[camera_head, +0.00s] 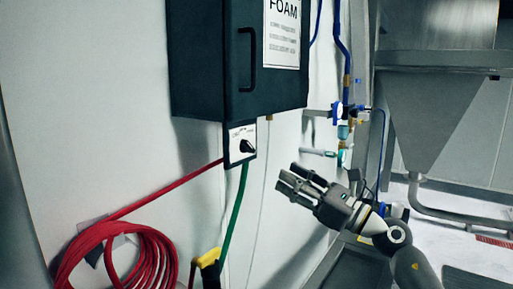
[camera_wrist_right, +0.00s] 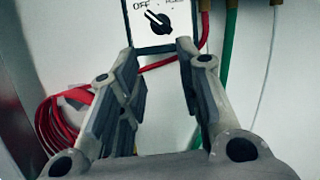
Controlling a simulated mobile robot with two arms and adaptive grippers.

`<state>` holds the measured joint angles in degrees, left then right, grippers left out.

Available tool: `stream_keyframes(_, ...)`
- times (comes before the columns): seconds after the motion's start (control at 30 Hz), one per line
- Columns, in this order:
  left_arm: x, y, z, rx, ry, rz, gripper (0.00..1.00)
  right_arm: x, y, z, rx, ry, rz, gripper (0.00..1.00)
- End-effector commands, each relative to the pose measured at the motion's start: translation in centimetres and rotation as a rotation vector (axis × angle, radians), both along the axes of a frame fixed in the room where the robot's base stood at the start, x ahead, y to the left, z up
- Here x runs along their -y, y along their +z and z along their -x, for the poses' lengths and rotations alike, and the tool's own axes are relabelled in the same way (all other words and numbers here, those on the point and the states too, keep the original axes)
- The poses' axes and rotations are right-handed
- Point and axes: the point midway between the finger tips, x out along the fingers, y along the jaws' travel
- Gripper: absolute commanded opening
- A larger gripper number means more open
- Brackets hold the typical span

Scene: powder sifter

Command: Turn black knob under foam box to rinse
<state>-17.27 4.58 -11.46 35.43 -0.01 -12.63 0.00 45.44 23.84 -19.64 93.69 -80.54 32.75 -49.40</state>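The black knob (camera_head: 247,146) sits on a small white plate with a dark edge, under the dark foam box (camera_head: 210,60) on the wall. In the right wrist view the knob (camera_wrist_right: 157,20) is at the top centre, its pointer tilted up and left towards the word OFF. My right gripper (camera_head: 292,181) is to the right of the knob and below it, pointing left, apart from it. In the right wrist view the two fingers of my right gripper (camera_wrist_right: 157,65) are spread with nothing between them. My left gripper is not in view.
A red hose (camera_head: 150,255) is coiled on the wall at lower left. A green hose (camera_head: 236,215) hangs below the knob plate, near a yellow and black handle (camera_head: 207,262). Blue pipes and valves (camera_head: 343,110) and a metal hopper (camera_head: 430,90) stand to the right.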

Motion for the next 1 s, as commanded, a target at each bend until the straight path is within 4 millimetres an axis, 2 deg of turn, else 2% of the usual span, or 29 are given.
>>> stream_keyframes(0.03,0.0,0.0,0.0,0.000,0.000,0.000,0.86,-0.3,2.0,0.4,0.098,-0.014,0.129,0.32)
stream_keyframes(0.1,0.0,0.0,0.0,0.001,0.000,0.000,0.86,-0.5,3.5,0.8,0.206,-0.037,0.299,0.32)
stream_keyframes(0.2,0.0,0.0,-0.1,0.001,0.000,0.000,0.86,-0.3,4.9,0.9,0.317,-0.074,0.486,0.32)
stream_keyframes(0.3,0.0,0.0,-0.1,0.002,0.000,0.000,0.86,0.1,5.8,0.9,0.379,-0.101,0.600,0.32)
stream_keyframes(0.43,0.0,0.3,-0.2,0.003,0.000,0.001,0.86,0.1,6.2,0.7,0.405,-0.113,0.656,0.32)
stream_keyframes(0.53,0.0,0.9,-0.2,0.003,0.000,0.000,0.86,-0.7,6.3,0.2,0.405,-0.113,0.658,0.32)
stream_keyframes(1.0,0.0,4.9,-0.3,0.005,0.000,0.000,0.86,-7.3,6.4,-4.6,0.402,-0.111,0.652,0.32)
